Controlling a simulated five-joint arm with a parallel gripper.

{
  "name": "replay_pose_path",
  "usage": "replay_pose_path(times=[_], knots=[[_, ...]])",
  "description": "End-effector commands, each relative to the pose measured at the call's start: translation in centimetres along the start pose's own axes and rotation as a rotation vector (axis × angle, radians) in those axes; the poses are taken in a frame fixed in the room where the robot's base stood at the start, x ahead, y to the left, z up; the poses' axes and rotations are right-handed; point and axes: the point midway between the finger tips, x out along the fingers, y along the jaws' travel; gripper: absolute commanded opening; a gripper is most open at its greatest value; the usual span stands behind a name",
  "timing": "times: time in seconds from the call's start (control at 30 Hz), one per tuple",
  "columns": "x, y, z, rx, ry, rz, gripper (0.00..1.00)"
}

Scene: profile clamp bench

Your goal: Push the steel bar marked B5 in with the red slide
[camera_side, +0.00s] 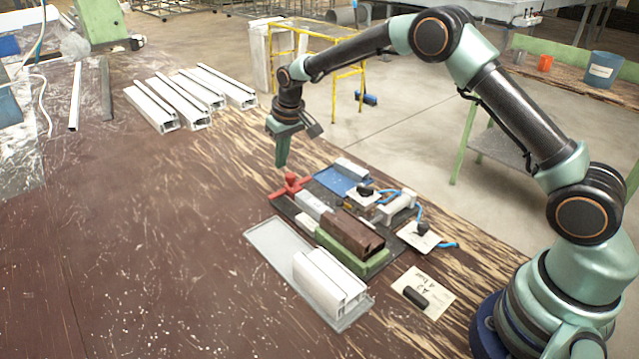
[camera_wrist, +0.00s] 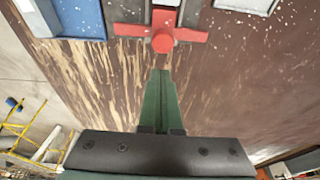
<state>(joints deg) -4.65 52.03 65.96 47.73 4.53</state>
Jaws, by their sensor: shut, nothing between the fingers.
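The red slide (camera_side: 290,186), with a cross bar and round knob, sits at the far left end of the dark fixture plate. It also shows at the top of the wrist view (camera_wrist: 163,42). A light grey bar (camera_side: 314,205) lies in line behind the slide, toward the brown profile (camera_side: 350,232) on a green block (camera_side: 365,262). Another grey bar (camera_side: 351,168) lies on a blue tray (camera_side: 335,180). No B5 mark is readable on either. My gripper (camera_side: 281,166) is shut and empty, pointing down just outside the slide's knob; in the wrist view its fingertips (camera_wrist: 160,73) are apart from the knob.
A grey tray (camera_side: 265,237) with white profiles (camera_side: 330,280) stands at the front. A clamp (camera_side: 397,206) with blue hoses and paper cards (camera_side: 418,236) lie to the right. White profiles (camera_side: 185,95) lie farther back. The brown table left of the fixture is clear.

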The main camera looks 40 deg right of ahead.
Motion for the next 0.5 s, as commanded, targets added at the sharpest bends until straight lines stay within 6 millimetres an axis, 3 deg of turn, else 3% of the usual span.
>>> replay_pose_path(times=[0.5], knots=[[1.2,0.0,0.3,0.0,0.0,0.0,0.0]])
